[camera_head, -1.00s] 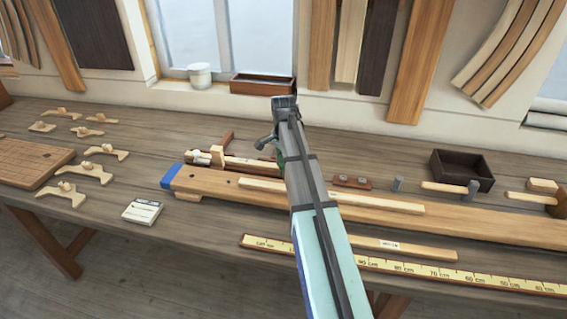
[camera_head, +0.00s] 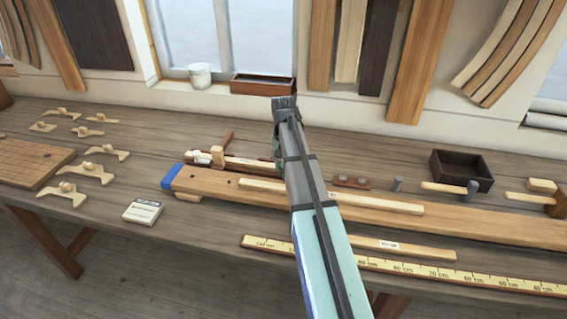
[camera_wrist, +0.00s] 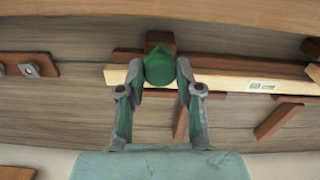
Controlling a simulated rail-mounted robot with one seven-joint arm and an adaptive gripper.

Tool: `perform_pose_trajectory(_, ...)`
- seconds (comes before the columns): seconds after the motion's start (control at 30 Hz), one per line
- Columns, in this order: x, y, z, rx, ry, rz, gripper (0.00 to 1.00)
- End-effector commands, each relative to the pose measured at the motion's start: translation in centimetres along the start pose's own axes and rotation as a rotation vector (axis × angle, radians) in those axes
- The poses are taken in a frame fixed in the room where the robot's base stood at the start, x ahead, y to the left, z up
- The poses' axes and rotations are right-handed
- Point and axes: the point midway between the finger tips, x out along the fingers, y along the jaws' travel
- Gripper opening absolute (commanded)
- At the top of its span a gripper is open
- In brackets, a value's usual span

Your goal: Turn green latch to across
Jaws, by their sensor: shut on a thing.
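The green latch (camera_wrist: 159,68) shows in the wrist view as a rounded green knob with a small peak, in front of a brown block on a wooden fixture. My gripper (camera_wrist: 160,76) has one grey-green finger on each side of it and is shut on it. I cannot tell clearly which way the latch points. In the head view my arm covers the latch and the fingertips. The fixture, with a pale strip (camera_wrist: 225,83) along a brown rail, lies just behind a long plank.
The long plank (camera_head: 480,225) with a blue end runs along the bench. A dark open box (camera_head: 462,171) and a mallet stand to the right. Pale wooden planes and a board lie left. A yellow ruler (camera_head: 450,272) lies along the front edge.

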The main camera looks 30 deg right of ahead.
Motion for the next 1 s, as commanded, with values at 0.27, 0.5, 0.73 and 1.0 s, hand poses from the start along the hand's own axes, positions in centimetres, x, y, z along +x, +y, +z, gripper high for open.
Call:
perform_pose_trajectory(0.27, 0.08, 0.04, 0.08, -0.253, -0.002, 0.001, 0.00)
perform_pose_trajectory(0.5, 0.09, 0.04, 0.09, -0.425, -0.002, 0.001, 0.00)
perform_pose_trajectory(0.73, 0.10, 0.04, 0.09, -0.522, -0.002, 0.000, 0.00)
perform_pose_trajectory(1.0, 0.11, 0.04, 0.10, -0.559, -0.002, 0.000, 0.00)
